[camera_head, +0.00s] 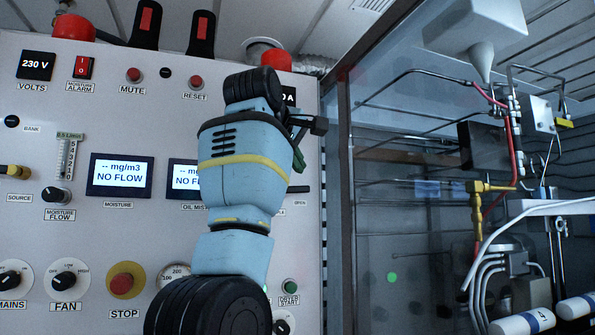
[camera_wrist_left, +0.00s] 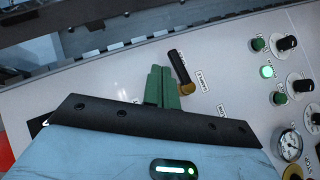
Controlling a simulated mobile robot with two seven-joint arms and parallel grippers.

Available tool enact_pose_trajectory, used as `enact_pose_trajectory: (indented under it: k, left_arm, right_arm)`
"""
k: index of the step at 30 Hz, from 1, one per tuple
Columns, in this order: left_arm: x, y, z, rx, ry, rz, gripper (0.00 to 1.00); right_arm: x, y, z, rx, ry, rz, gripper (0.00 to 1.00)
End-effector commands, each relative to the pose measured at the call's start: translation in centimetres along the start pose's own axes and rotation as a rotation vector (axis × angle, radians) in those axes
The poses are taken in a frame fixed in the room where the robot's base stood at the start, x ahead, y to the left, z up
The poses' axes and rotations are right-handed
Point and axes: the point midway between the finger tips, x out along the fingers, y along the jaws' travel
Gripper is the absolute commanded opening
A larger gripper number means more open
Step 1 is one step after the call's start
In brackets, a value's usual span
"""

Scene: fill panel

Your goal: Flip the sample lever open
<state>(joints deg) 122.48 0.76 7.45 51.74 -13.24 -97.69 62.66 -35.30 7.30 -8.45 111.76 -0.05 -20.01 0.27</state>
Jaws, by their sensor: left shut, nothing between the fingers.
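The sample lever (camera_wrist_left: 179,66) has a black handle on a brass pivot and stands out on the pale panel in the left wrist view. In the head view a dark bar of it (camera_head: 301,189) shows just right of my left arm, above a small "OPEN" label. My left gripper's green fingers (camera_wrist_left: 162,86) are shut and empty, beside the handle. I cannot tell whether they touch it. In the head view the left gripper (camera_head: 299,159) is partly hidden by my blue wrist, which also covers part of the panel around the lever. My right gripper is not in view.
The control panel (camera_head: 60,110) carries knobs, displays and a red stop button (camera_head: 122,284) left of my arm. A green dryer start button (camera_head: 290,286) sits below the lever. A frame post (camera_head: 346,200) and glass enclosure with pipework stand to the right.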

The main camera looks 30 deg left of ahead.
Motion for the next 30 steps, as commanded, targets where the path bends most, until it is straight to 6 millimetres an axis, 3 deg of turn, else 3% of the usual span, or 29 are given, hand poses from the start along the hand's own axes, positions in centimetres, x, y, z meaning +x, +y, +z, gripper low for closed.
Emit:
enact_pose_trajectory:
  k: [3,9,30]
  left_arm:
    - [-1.8,0.1,-0.1,-0.001,0.002,0.004,0.00]
    - [-3.1,0.0,0.0,-0.001,0.001,0.000,0.00]
    - [-3.2,0.0,0.0,-0.001,0.001,0.001,0.00]
  right_arm:
    - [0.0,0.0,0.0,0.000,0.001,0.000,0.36]
    - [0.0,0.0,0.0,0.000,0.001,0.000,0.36]
    - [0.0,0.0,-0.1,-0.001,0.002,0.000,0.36]
